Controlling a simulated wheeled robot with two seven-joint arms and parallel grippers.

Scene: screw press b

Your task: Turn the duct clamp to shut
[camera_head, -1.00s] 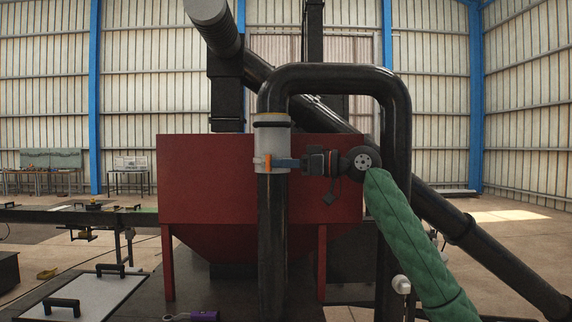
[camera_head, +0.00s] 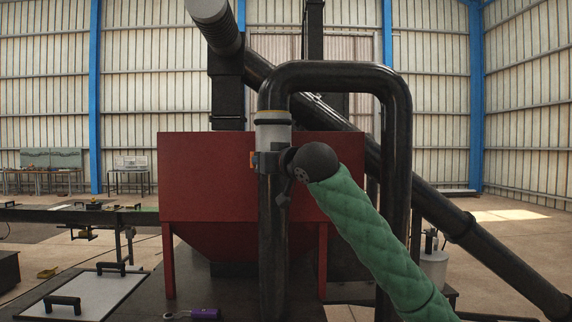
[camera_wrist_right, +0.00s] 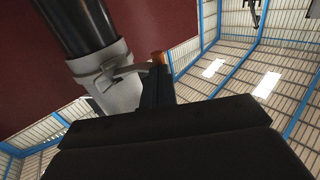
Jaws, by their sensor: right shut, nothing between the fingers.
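The duct clamp is a pale grey collar (camera_head: 272,130) around the black vertical duct, in front of the red hopper. In the head view its orange part (camera_head: 252,159) shows at the collar's lower left edge. The right wrist view shows the collar (camera_wrist_right: 120,92) with its lever, whose orange end (camera_wrist_right: 158,58) is by my finger. My right gripper (camera_head: 262,162) is shut and empty, at the front of the collar's lower end and close against the lever; exact contact is hidden. My left gripper is out of view.
The red hopper (camera_head: 205,185) stands just behind the duct. The black duct (camera_head: 398,150) bends over and comes down on the right, near my right arm. A purple-handled tool (camera_head: 205,313) lies on the dark surface below. A lidded panel (camera_head: 88,298) is at lower left.

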